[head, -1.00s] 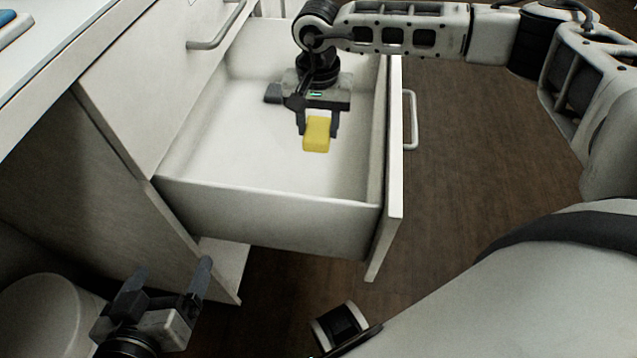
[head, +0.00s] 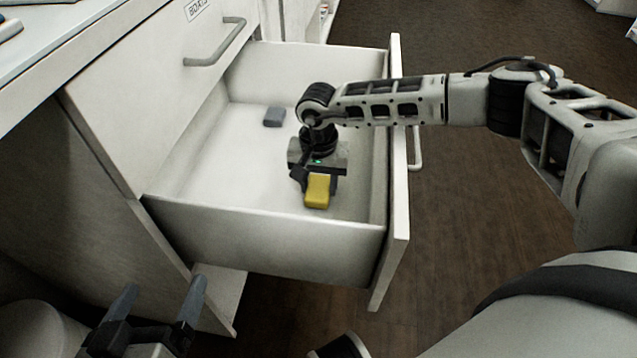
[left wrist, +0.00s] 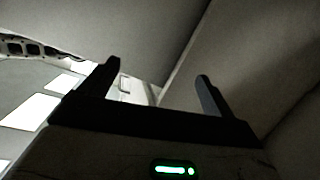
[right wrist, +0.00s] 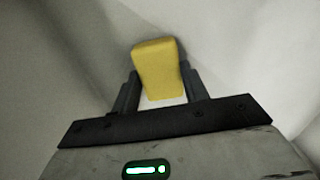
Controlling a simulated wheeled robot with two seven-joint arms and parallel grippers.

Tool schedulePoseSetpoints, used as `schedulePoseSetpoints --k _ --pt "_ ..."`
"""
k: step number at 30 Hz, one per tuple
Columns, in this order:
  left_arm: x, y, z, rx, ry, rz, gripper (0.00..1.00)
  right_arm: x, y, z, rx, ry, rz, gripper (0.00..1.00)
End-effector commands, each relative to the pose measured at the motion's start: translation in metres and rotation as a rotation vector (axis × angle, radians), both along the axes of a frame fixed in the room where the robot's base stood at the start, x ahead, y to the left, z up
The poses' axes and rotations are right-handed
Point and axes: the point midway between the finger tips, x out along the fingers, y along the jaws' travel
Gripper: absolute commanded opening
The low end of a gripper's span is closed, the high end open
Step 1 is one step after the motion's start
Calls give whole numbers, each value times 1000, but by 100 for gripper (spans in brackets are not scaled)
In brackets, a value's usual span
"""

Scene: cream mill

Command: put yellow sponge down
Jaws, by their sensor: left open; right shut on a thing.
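The yellow sponge (head: 317,190) is a small block inside the open white drawer (head: 262,225), toward its front right. My right gripper (head: 318,178) reaches down into the drawer and is shut on the sponge. In the right wrist view the sponge (right wrist: 157,68) sits between the two fingers (right wrist: 158,92) and sticks out past their tips. I cannot tell whether the sponge touches the drawer floor. My left gripper (head: 158,300) is open and empty, low at the left, outside the drawer; its spread fingers (left wrist: 158,80) also show in the left wrist view.
A small grey-blue block (head: 274,117) lies on the drawer floor toward the back. The drawer's walls surround my right gripper. A closed drawer with a bar handle (head: 216,45) is at the upper left. The drawer floor left of the sponge is clear.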

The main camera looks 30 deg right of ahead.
Motion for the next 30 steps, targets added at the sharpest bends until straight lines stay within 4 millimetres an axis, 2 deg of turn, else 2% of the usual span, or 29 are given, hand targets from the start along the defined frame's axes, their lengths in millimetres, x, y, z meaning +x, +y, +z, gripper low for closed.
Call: schedulePoseSetpoints --k 7,8,9,10,17,21,23,27,30 --pt "0 -1 -3 -11 3 0 89 0 0 -4 0 0 0 20" --pt "0 -1 -1 -12 2 -1 89 0 0 -3 1 -1 0 52" --pt "0 -1 -1 -11 2 -1 89 0 0 -3 1 -1 0 64" --pt "0 -1 -1 -12 1 -1 89 0 0 -2 0 0 0 66" --pt "1 -1 2 -14 -5 -1 89 0 0 -2 1 -1 -1 66" --pt "2 0 8 0 -12 1 89 1 0 6 1 -2 0 66" --pt "2 1 10 10 -15 2 89 1 0 15 3 -3 0 66" --pt "1 2 11 43 -6 1 89 1 0 44 3 -3 -1 66" --pt "0 3 2 64 37 -3 89 1 0 67 2 -4 -1 66"
